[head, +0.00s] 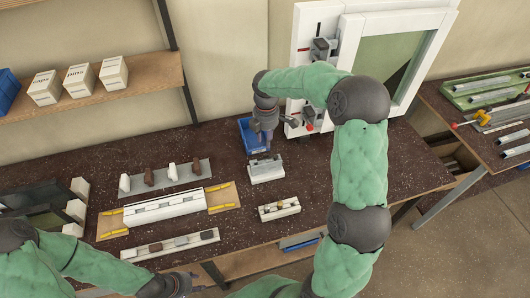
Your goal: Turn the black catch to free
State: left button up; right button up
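A long white rail (172,245) at the front of the bench carries several small catches; the dark one near its left part (155,247) looks closest to black. I cannot tell its exact setting at this size. A short white fixture (279,209) to the right also carries small dark parts. My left gripper (186,284) is low at the bench's front edge, below the rail and apart from it; its finger opening is unclear. My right gripper (265,136) points down in front of the blue bin, above a grey-white block (266,169); its fingertips are too small to read.
A white profile (163,207) lies on a tan board mid-bench. Behind it stands a grey strip (166,176) with white and brown handles. A blue bin (249,136) and a white window frame (302,40) are at the back. Bare bench (400,170) lies right.

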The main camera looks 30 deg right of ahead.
aim_at(266, 157)
notch_tip(266, 157, down, 9)
jog(key=shift+w+r+b, duration=0.1)
jog(key=shift+r+b, duration=0.1)
jog(key=shift+b, duration=0.2)
jog(key=shift+c, duration=0.2)
grip_shut()
